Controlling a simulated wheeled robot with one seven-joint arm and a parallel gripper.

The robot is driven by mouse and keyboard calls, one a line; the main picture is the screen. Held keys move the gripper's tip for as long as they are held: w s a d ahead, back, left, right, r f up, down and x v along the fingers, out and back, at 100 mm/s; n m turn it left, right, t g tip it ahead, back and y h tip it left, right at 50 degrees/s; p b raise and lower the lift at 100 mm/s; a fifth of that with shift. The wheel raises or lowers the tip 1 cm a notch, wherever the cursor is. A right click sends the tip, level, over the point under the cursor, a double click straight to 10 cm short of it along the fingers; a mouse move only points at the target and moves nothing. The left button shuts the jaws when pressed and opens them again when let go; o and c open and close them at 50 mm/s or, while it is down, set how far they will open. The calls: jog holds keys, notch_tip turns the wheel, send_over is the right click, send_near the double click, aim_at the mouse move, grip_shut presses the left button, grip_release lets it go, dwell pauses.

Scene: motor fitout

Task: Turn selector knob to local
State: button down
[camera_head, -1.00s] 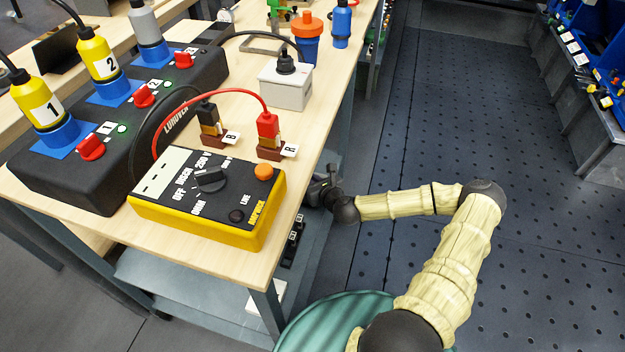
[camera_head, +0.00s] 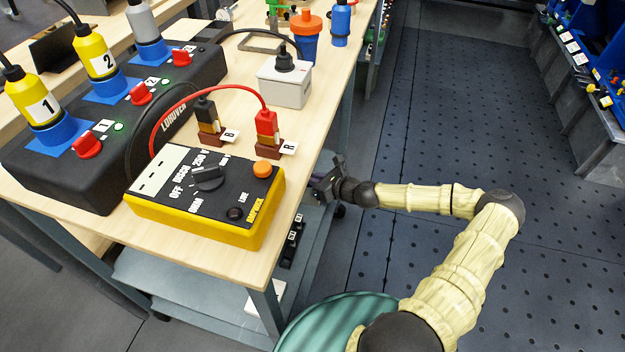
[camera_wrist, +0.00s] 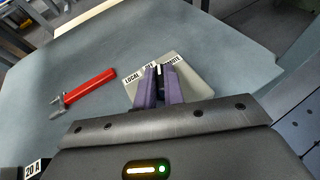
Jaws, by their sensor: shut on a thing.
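The selector (camera_wrist: 200,82) is a pale grey box in the wrist view, with white labels LOCAL, OFF and REMOTE along its far edge. My gripper (camera_wrist: 162,76) has its two purple fingers over the box, shut on the dark selector knob (camera_wrist: 159,70) between them. A white mark on the knob shows near the OFF label; the fingers hide most of the knob, so its exact setting is hard to tell. In the head view my gripper (camera_head: 322,186) is beside the bench's right edge, below the top. The selector is not visible there.
A red-handled tool (camera_wrist: 88,87) lies left of the selector on the blue-grey surface (camera_wrist: 225,45). A 20 A label (camera_wrist: 33,169) is at lower left. The wooden bench (camera_head: 235,120) carries a yellow meter (camera_head: 195,225) and a grey box (camera_head: 284,88). Open floor lies to the right.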

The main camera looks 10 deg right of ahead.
jog(key=n+g+y, duration=0.2)
jog(key=n, duration=0.1)
jog(key=n+g+y, duration=0.1)
jog(key=g, duration=0.1)
jog(key=shift+w+d+n, duration=0.3)
jog(key=n+g, duration=0.1)
jog(key=n+g+y, duration=0.2)
jog(key=shift+w+g+b, duration=0.25)
jog(key=shift+g+b, duration=0.05)
jog(key=shift+b, duration=0.05)
jog(key=n+g+b, duration=0.1)
jog(key=n+g, duration=0.1)
jog(key=n+g+b, duration=0.1)
jog(key=n+g, duration=0.1)
jog(key=shift+w+f+g+b, duration=0.2)
jog(key=shift+g+b, duration=0.1)
jog(key=shift+b, duration=0.1)
jog(key=shift+r+n+g+b, duration=0.15)
jog(key=shift+n+g+b, duration=0.65)
jog(key=shift+n+g, duration=0.2)
jog(key=c, duration=1.5)
grip_release()
jog(key=shift+w+r, duration=0.1)
